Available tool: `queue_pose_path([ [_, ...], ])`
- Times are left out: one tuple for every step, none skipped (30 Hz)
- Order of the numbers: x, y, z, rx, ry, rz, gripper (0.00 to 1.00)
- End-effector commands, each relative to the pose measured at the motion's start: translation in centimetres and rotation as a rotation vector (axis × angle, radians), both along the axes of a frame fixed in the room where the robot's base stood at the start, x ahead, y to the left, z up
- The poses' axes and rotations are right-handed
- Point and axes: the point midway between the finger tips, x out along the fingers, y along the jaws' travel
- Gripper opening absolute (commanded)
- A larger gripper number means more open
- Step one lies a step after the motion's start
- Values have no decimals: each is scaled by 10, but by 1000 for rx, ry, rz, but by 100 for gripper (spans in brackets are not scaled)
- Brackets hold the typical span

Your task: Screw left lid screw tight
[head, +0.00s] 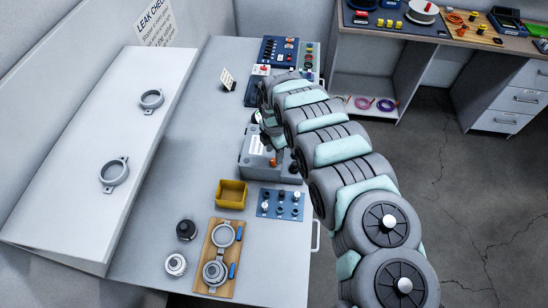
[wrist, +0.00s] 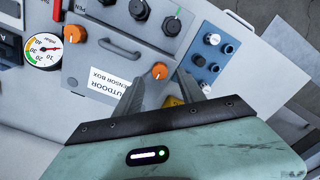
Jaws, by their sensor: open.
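One orange lid screw knob (wrist: 159,70) is on the lid near the label. It also shows in the head view (head: 273,161). In the head view my arm mostly hides the gripper.
A yellow bin (head: 231,194) and a blue plate with knobs (head: 281,204) sit just in front of the box. A wooden board (head: 221,283) with metal rings lies nearer. A pressure gauge (wrist: 42,50) shows beside the box. The bench's left middle is clear.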

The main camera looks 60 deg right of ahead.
Motion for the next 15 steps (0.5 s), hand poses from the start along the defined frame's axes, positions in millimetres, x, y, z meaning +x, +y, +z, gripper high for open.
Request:
queue_pose_path([
  [0,2,-9,3,1,0,47],
  [0,1,-12,3,1,-1,47],
  [0,1,-16,1,-1,-1,47],
  [1,0,-19,0,-1,0,47],
  [1,0,-22,0,-1,0,47],
  [1,1,-26,1,-2,0,47],
  [1,1,-28,1,-2,-1,47],
  [1,1,-30,1,-2,-1,47],
  [1,0,-32,-1,-2,0,47],
  [1,0,-34,-1,-2,0,47],
  [1,-1,-35,-2,-2,0,47],
  [1,-1,-36,-3,-1,0,47],
  [1,-1,-37,-3,-1,-1,47],
  [0,-1,-37,-3,-1,-1,47],
  [0,-1,-38,-3,-1,-1,47],
])
